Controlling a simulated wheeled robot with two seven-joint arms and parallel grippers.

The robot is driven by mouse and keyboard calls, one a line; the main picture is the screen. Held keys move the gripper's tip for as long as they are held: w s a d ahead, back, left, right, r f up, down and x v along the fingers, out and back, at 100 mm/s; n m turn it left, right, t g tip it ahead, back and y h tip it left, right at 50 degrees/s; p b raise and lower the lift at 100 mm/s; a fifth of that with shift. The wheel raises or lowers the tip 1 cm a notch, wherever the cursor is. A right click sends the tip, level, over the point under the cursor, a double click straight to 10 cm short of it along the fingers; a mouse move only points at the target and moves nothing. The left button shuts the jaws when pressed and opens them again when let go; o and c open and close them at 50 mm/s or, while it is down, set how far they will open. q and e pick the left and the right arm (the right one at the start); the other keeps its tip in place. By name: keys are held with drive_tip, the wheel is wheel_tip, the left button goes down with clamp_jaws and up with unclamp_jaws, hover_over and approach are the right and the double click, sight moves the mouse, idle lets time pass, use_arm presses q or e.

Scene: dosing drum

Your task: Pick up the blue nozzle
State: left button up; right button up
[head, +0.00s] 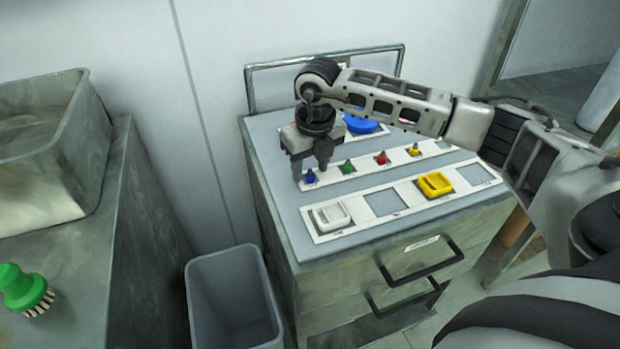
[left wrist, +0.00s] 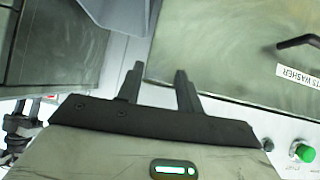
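The small blue nozzle (head: 310,177) stands upright at the left end of a white strip on the grey cabinet top. My right gripper (head: 310,173) points down at it, with its fingers apart and the nozzle showing between their tips. I cannot tell whether the fingers touch it. My left gripper is out of the head view. In the left wrist view my left gripper (left wrist: 158,74) is open, with nothing between its fingers.
Green (head: 347,167), red (head: 382,158) and yellow (head: 414,150) nozzles share the strip. A white container (head: 331,216) and yellow container (head: 435,185) sit in front. A grey bin (head: 234,300) stands left of the cabinet.

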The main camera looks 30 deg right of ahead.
sight(310, 174)
clamp_jaws()
drive_tip(key=shift+r, duration=0.1)
